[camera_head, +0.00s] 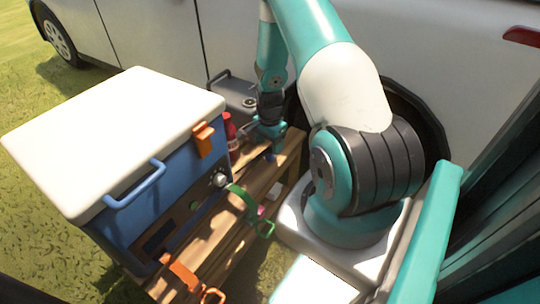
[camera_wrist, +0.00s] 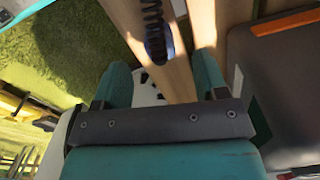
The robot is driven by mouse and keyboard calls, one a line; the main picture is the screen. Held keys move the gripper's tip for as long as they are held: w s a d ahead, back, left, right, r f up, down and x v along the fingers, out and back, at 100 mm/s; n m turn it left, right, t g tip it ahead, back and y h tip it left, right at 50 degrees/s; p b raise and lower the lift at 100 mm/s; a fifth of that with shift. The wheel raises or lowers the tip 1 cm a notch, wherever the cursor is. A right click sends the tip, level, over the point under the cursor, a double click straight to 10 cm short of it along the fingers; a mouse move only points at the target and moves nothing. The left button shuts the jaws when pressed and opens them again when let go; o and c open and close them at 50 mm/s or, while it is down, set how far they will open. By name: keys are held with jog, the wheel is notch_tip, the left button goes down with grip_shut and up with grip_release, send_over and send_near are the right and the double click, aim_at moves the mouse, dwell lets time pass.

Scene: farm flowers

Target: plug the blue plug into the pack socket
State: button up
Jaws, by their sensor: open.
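The blue plug (camera_wrist: 157,48) shows in the wrist view at the end of a coiled black cable (camera_wrist: 152,14), over the wooden slats. My gripper (camera_wrist: 163,64) is open, with one teal finger on each side of the plug's line. The plug is slightly beyond the fingertips, and I see no grip on it. In the head view my gripper (camera_head: 268,146) is low over the far end of the bench, and the plug is not clear there. A dark box with a handle (camera_head: 232,92), possibly the pack, stands behind it. A small round feature shows on it; I cannot tell whether this is the socket.
A blue cooler with a white lid (camera_head: 110,140) fills the left of the wooden bench (camera_head: 222,240). A red object (camera_head: 230,127) stands near my gripper. Orange and green straps lie along the front. A white van (camera_head: 150,35) is behind. A dark orange-edged panel (camera_wrist: 275,70) is at right.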

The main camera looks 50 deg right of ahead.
aim_at(270, 148)
jog(key=shift+f, duration=0.1)
notch_tip(270, 148, down, 5)
jog(key=shift+d+f+b, duration=0.1)
jog(key=shift+b, duration=1)
jog(key=shift+c, duration=0.2)
jog(key=c, duration=0.9)
